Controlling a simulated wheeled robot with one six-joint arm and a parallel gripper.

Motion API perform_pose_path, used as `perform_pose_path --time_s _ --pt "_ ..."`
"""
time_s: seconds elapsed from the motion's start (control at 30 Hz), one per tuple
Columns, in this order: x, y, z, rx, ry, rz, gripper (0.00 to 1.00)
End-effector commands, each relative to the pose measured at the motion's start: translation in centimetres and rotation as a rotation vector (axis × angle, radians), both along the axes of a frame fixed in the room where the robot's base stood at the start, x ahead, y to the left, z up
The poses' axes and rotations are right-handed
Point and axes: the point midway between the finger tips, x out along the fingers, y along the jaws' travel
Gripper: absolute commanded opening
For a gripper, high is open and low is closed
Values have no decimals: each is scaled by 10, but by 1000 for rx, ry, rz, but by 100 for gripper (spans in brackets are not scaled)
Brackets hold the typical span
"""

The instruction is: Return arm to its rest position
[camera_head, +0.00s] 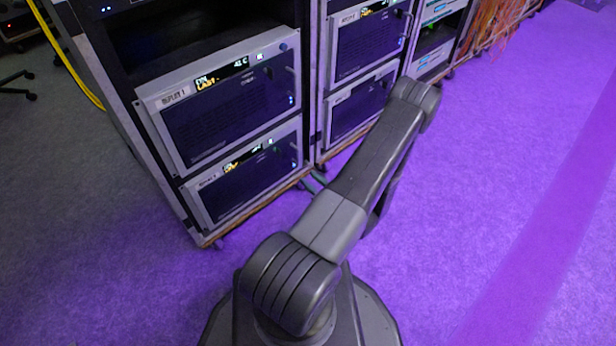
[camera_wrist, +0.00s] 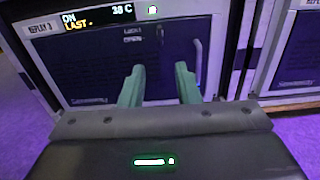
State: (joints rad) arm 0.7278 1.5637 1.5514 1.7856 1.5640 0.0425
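My arm (camera_head: 370,165) reaches up and to the right from my base in the head view, its elbow beside the racks. My gripper is hidden there behind the arm. In the wrist view my gripper (camera_wrist: 159,85) shows two green fingers held apart with nothing between them. Beyond the fingers is the dark front of a rack unit (camera_wrist: 85,72) labelled "REPLAY 3", with a display (camera_wrist: 97,17) reading "ON LAST." and "38 C". I cannot tell how far the fingertips are from that front.
Racks stand along the left and back, with a near unit (camera_head: 225,100) and another unit (camera_head: 245,180) below it. Orange cables (camera_head: 495,25) hang at the far rack. A yellow cable (camera_head: 65,55) runs at left. Purple-lit floor (camera_head: 480,190) is clear at right.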

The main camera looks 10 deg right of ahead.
Motion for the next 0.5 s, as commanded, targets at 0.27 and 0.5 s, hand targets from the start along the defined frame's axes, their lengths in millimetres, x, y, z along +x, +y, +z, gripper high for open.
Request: perform_pose_path --time_s 0.27,0.5 --pt "1 1 0 0 0 1 29" --pt "19 15 -1 -2 -3 4 29"
